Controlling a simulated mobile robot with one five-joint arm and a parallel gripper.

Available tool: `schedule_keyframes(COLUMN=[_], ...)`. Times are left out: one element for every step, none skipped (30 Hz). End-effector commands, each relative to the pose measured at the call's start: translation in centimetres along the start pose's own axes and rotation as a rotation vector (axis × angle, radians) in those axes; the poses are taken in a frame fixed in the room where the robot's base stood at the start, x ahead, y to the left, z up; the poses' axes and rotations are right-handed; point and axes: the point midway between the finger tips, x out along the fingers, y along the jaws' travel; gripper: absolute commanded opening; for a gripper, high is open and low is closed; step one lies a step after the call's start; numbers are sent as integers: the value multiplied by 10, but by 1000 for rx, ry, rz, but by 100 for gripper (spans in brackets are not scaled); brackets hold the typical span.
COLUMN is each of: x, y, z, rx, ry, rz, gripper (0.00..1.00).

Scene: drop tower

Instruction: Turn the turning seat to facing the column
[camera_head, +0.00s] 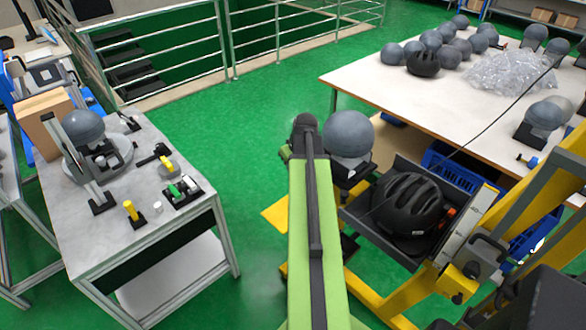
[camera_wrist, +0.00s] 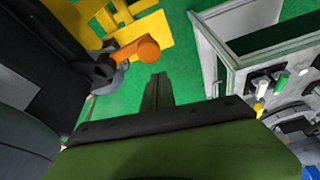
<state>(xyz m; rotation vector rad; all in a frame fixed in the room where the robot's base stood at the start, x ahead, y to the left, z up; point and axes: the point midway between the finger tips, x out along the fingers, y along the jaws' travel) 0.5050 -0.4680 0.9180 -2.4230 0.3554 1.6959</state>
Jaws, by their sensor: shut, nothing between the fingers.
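A grey ball-shaped headform (camera_head: 348,138) sits on a dark seat (camera_head: 356,167) beside a black tray (camera_head: 345,212) of the yellow drop tower. This looks like the turning seat; which way it faces I cannot tell. The yellow column (camera_head: 530,215) rises at the right. My gripper shows in the wrist view (camera_wrist: 158,80), shut and empty above the green floor. An orange knob (camera_wrist: 148,48) on a dark fitting is just left of the fingertips there, apart from them. In the head view my arm hides the fingertips. A black helmet (camera_head: 408,205) lies in the tray.
A grey workbench (camera_head: 90,235) at left carries another headform (camera_head: 83,126) on a round base and small tools. A white table (camera_head: 370,85) at back right holds several grey headforms and a plastic-wrapped heap (camera_head: 510,72). Green floor (camera_head: 220,125) is clear between them.

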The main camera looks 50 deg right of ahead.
Motion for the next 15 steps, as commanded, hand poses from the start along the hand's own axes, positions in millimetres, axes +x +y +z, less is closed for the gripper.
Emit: schedule_keyframes(x=[1, 2, -15, -25, -33, -43, -50, -57, -67, -74, -80, -87, -91, -95, -98], y=[1, 1, 0, 0, 0, 0, 0, 0, 1, 1, 1, 2, 2, 2, 3], z=[-12, -17, -18, -17, -17, -18, -18, -18, -18, -18, -18, -18, -17, -17, -17], rx=[-1, -1, 1, 2, 1, 1, 1, 0, 1, 1, 1, 2, 2, 2, 1], ry=[3, 4, 4, 5, 5, 6, 6, 6, 7, 7, 7, 7, 7, 7, 7], rz=[0, 1, 1, 1, 1, 1, 1, 1, 1, 1, 1, 0, 0, 0, 0], gripper=[0, 0, 0, 0, 0, 0, 0, 0, 0, 0, 0, 0, 0, 0, 0])
